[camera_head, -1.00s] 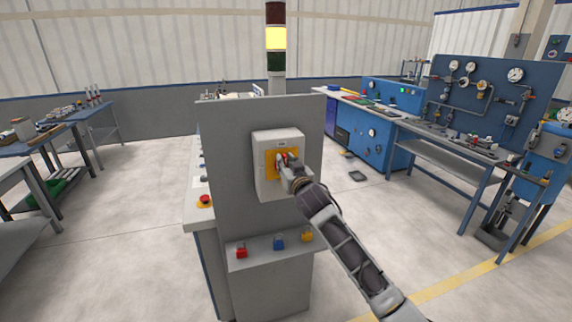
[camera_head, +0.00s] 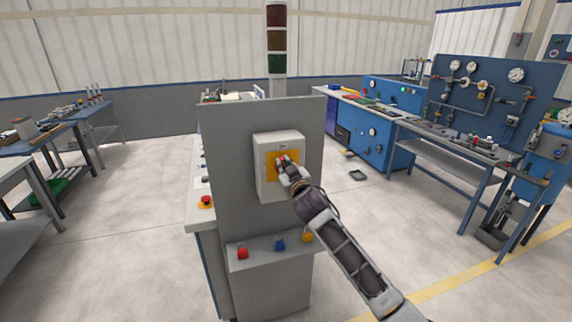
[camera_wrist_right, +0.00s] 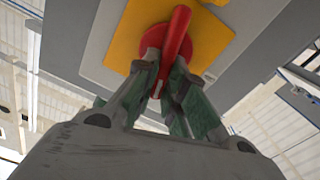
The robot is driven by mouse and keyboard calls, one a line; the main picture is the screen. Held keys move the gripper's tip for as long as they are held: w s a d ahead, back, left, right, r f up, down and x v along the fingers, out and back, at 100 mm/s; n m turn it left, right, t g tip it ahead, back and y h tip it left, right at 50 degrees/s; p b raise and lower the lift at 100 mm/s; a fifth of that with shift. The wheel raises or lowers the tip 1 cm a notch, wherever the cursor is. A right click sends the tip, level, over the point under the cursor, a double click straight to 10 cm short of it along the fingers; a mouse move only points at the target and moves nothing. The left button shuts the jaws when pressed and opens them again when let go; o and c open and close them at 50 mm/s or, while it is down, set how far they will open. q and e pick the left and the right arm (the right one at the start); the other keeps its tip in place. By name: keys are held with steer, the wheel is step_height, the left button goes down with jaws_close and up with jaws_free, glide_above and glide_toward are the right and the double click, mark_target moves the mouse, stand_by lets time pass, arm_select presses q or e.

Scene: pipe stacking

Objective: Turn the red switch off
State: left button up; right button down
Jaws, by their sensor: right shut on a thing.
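The red switch (camera_wrist_right: 177,38) is a red rotary handle on a round red base, on a yellow plate (camera_wrist_right: 212,42). The plate is on a light grey box (camera_head: 267,190) fixed to the upright grey panel. My right gripper (camera_wrist_right: 168,75) is shut on the red handle, one finger on each side of its lower end. In the head view my right gripper (camera_head: 288,165) covers most of the switch, with a little red showing. My left gripper is not in view.
A signal tower (camera_head: 276,40) behind the panel (camera_head: 225,150) is unlit. Red, blue and yellow items (camera_head: 279,243) sit on the ledge below. A red emergency button (camera_head: 206,201) is at the left.

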steer(key=shift+s+a+f+n+p, duration=0.1)
steer(key=shift+a+f+n+p, duration=0.25)
steer(key=shift+n+p, duration=1.35)
steer(key=shift+s+a+f+n+p, duration=0.15)
steer(key=shift+f+n, duration=0.25)
steer(key=shift+n, duration=2.85)
steer(key=shift+a+f+n+p, duration=0.4)
steer(key=shift+n+p, duration=0.55)
steer(key=shift+n, duration=1.5)
steer(key=shift+d, duration=0.1)
steer(key=c, duration=1.5)
jaws_free()
steer(key=shift+s, duration=0.1)
